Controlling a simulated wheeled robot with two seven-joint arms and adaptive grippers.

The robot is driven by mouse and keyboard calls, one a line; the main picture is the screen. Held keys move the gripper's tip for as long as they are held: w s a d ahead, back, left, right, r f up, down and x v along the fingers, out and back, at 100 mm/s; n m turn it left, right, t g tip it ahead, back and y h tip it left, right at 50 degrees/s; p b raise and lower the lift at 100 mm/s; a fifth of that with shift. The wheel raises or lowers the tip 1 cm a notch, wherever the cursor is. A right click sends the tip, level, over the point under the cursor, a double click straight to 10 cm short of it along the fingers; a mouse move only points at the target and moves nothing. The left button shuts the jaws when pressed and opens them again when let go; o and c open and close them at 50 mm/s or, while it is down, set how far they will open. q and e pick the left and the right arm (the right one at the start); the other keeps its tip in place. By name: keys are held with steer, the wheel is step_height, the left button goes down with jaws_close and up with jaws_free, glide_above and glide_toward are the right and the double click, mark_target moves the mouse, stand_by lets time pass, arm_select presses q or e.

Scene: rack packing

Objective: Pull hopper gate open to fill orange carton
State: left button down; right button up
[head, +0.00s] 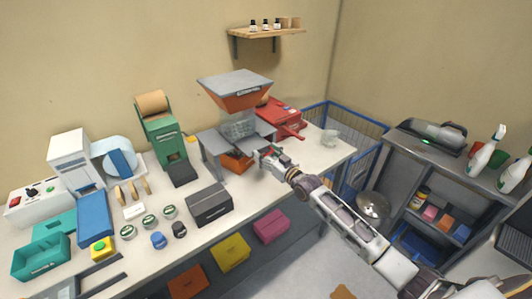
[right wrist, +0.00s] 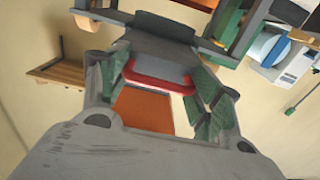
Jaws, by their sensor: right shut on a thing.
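The hopper (head: 235,92), an orange funnel with a grey top rim, stands over a clear chute (head: 238,126) and a grey stand (head: 213,150) on the bench. The orange carton (head: 236,162) sits under the stand, partly hidden by it. My right gripper (head: 266,155) is at the stand's right front side. In the right wrist view its fingers (right wrist: 158,88) are shut on the red-edged gate handle (right wrist: 160,85). An orange surface (right wrist: 145,110) shows behind the handle; I cannot tell which part it is. The carton's fill is not visible. My left gripper is not in view.
A black box (head: 209,205) stands on the bench in front of the hopper. A red machine (head: 279,117) is behind my right gripper, and a green dispenser (head: 160,135) is to the left. Bare bench lies right of the black box.

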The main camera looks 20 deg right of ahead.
steer(key=shift+d+f, duration=0.1)
steer(key=shift+d, duration=0.05)
steer(key=o, duration=1.3)
steer(key=shift+c, duration=0.2)
steer(key=shift+s+d+f, duration=0.1)
steer(key=shift+s+f, duration=0.3)
steer(key=shift+s, duration=0.25)
steer(key=r+v, duration=0.1)
steer(key=v, duration=0.9)
steer(key=shift+s, duration=0.35)
steer(key=shift+d, duration=0.15)
